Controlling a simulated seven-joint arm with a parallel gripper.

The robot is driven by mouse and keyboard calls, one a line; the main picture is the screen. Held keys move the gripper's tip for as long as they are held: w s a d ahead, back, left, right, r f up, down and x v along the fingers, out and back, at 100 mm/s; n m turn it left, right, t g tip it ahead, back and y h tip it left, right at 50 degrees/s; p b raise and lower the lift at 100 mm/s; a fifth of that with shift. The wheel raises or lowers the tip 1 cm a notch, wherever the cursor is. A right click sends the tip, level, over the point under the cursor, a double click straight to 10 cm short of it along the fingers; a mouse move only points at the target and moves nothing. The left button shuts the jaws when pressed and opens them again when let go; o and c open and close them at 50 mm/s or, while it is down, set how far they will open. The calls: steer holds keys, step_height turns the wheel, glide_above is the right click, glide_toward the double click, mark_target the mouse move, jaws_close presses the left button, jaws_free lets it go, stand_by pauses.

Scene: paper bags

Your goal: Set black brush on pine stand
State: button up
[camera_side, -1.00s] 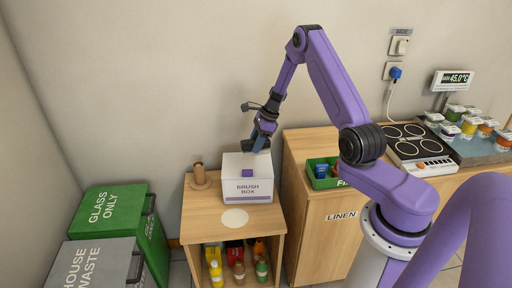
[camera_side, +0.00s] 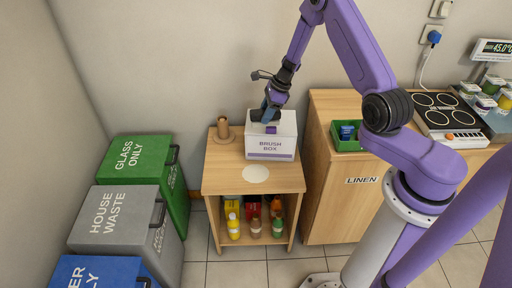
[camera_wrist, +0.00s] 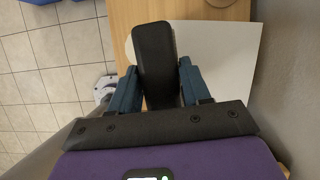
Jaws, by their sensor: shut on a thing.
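My gripper (camera_side: 268,116) is shut on the black brush (camera_wrist: 156,55), which lies between the two blue fingers in the wrist view. In the side view the brush (camera_side: 256,115) shows only as a small dark shape at the fingertips. The gripper is over the white brush box (camera_side: 271,148); whether the brush touches the box top (camera_wrist: 218,60) cannot be told. A wooden stand (camera_side: 222,131), with a round base and a short upright, is on the cabinet top left of the box. Its round edge also shows in the wrist view (camera_wrist: 221,3).
A pale round disc (camera_side: 255,174) lies on the wooden cabinet top (camera_side: 222,178) in front of the box. Bottles (camera_side: 255,228) stand on the shelf below. Bins (camera_side: 135,158) are at left. A linen cabinet (camera_side: 345,205) with a green tray (camera_side: 345,146) is at right.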

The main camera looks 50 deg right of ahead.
steer(key=s+a+f+m, duration=0.1)
steer(key=s+a+f, duration=0.3)
steer(key=a, duration=0.3)
steer(key=s+a+f, duration=0.3)
steer(key=s+a, duration=0.1)
steer(key=a, duration=0.4)
steer(key=w+f, duration=0.3)
steer(key=w, duration=0.1)
steer(key=w+f, duration=0.3)
steer(key=w, duration=0.2)
steer(key=w+a+f, duration=0.1)
steer(key=w+f, duration=0.2)
steer(key=w, duration=0.1)
steer(key=shift+w+f, duration=0.25)
steer(key=shift+w, duration=0.1)
steer(key=shift+w+f, duration=0.25)
steer(key=shift+f, duration=1.55)
steer(key=shift+f, duration=0.1)
steer(key=o, duration=0.9)
steer(key=shift+o, duration=0.2)
